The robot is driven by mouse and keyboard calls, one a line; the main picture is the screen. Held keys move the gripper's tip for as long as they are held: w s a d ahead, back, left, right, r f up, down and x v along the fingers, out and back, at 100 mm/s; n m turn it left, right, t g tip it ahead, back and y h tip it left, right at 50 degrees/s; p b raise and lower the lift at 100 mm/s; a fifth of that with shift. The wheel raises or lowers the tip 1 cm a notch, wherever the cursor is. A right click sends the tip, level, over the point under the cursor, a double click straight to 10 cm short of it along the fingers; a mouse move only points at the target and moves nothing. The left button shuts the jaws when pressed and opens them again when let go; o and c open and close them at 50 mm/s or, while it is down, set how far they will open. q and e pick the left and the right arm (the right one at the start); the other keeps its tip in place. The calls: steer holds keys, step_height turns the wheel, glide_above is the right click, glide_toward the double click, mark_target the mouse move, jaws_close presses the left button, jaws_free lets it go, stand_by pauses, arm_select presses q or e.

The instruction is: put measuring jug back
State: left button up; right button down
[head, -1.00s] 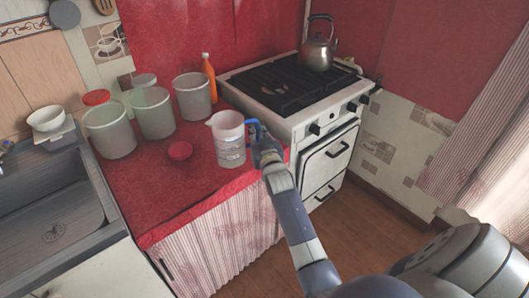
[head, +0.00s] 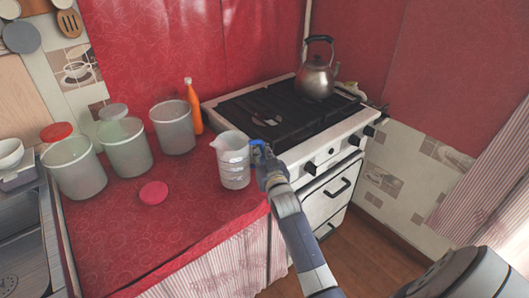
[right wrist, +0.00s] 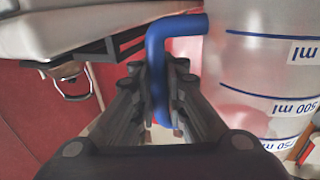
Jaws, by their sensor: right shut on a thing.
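The measuring jug (head: 233,162) is translucent white with blue markings and a blue handle. In the head view it is upright at the right edge of the red counter, beside the stove; I cannot tell if its base touches the cloth. My right gripper (head: 262,158) is shut on its handle. In the right wrist view the fingers (right wrist: 163,105) close around the blue handle (right wrist: 157,60), and the jug body (right wrist: 265,70) fills the right side. My left gripper is not in view.
Three translucent canisters (head: 125,148) stand at the back of the red counter (head: 190,220), near an orange bottle (head: 193,106). A pink round lid (head: 153,192) lies left of the jug. The stove (head: 285,115) with a kettle (head: 317,75) is right. The counter's front is clear.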

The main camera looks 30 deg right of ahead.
steer(key=shift+f, duration=0.25)
steer(key=f+b, duration=0.1)
steer(key=s+a+f+b, duration=0.1)
steer(key=b, duration=0.1)
steer(key=shift+a, duration=0.1)
steer(key=shift+w+f, duration=0.2)
steer(key=shift+w, duration=0.05)
steer(key=shift+w+d, duration=0.15)
steer(key=shift+d, duration=0.15)
steer(key=shift+r, duration=0.1)
steer(key=shift+s+a, duration=0.1)
steer(key=shift+s, duration=0.1)
steer(key=c, duration=1.9)
jaws_free()
steer(key=shift+f, duration=0.3)
steer(key=shift+r, duration=0.3)
steer(key=shift+s+f, duration=0.1)
steer(key=shift+s, duration=0.15)
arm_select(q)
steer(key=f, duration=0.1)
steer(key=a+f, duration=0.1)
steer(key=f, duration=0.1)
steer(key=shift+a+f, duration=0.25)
arm_select(e)
steer(key=v, duration=1.1)
steer(key=shift+s+a, duration=0.15)
steer(key=shift+s, duration=0.1)
